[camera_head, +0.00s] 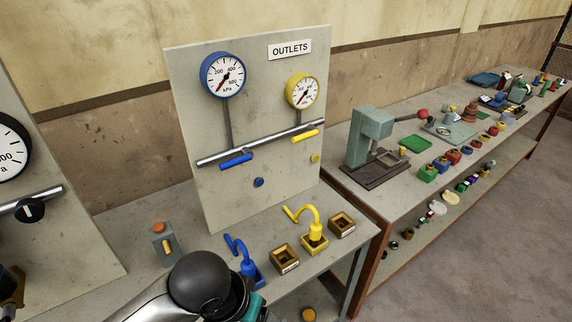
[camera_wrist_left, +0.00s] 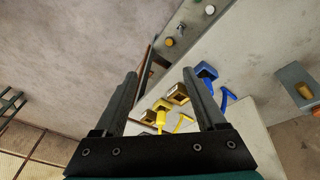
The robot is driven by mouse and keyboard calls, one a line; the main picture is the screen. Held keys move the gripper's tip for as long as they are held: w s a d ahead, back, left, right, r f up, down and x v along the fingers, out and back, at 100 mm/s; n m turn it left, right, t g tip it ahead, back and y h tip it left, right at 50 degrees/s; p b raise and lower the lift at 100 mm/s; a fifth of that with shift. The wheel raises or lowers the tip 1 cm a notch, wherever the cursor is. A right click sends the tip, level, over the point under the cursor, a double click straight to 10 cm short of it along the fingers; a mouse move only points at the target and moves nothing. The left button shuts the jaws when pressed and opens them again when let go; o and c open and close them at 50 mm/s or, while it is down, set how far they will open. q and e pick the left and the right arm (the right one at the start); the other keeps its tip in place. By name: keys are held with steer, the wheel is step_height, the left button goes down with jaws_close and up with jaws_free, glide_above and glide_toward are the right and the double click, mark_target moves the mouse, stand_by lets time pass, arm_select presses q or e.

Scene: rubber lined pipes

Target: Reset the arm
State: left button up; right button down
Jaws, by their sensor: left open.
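My left arm comes in at the bottom of the head view, with a dark round joint and a teal part beside it; its fingers do not show there. In the left wrist view my left gripper (camera_wrist_left: 160,95) has its two dark fingers wide apart with nothing between them held. Beyond the fingers are the yellow hooked fitting (camera_wrist_left: 160,117) and the blue fitting (camera_wrist_left: 207,72). In the head view the blue fitting (camera_head: 247,266) stands just behind my arm, and the yellow hooked fitting (camera_head: 315,232) stands in a yellow box to its right. My right gripper is not in view.
An upright panel (camera_head: 190,120) carries a blue gauge (camera_head: 223,74), a yellow gauge (camera_head: 302,91) and a pipe. Two open brown boxes (camera_head: 285,257) (camera_head: 342,224) sit on the bench. A grey box with an orange button (camera_head: 163,240) stands left. A long cluttered table (camera_head: 345,180) extends right.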

arm_select(q)
steer(key=s+a+f+n+t+y, duration=0.1)
steer(key=s+a+f+n+y, duration=0.15)
steer(key=s+a, duration=0.8)
step_height(320, 180, down, 28)
steer(key=m+g+b, duration=0.1)
steer(key=b, duration=0.6)
steer(key=s+a+f+b, duration=0.1)
steer(key=s+f+b, duration=0.3)
steer(key=s+f, duration=0.4)
steer(key=s+a+f+g+b, duration=0.1)
steer(key=s+f+b, duration=0.3)
steer(key=s+f, duration=0.4)
step_height(320, 180, down, 8)
steer(key=shift+a+r, duration=0.15)
steer(key=shift+a, duration=0.15)
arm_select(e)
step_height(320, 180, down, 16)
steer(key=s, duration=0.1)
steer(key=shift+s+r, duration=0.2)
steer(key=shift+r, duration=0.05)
arm_select(q)
steer(key=shift+m, duration=0.25)
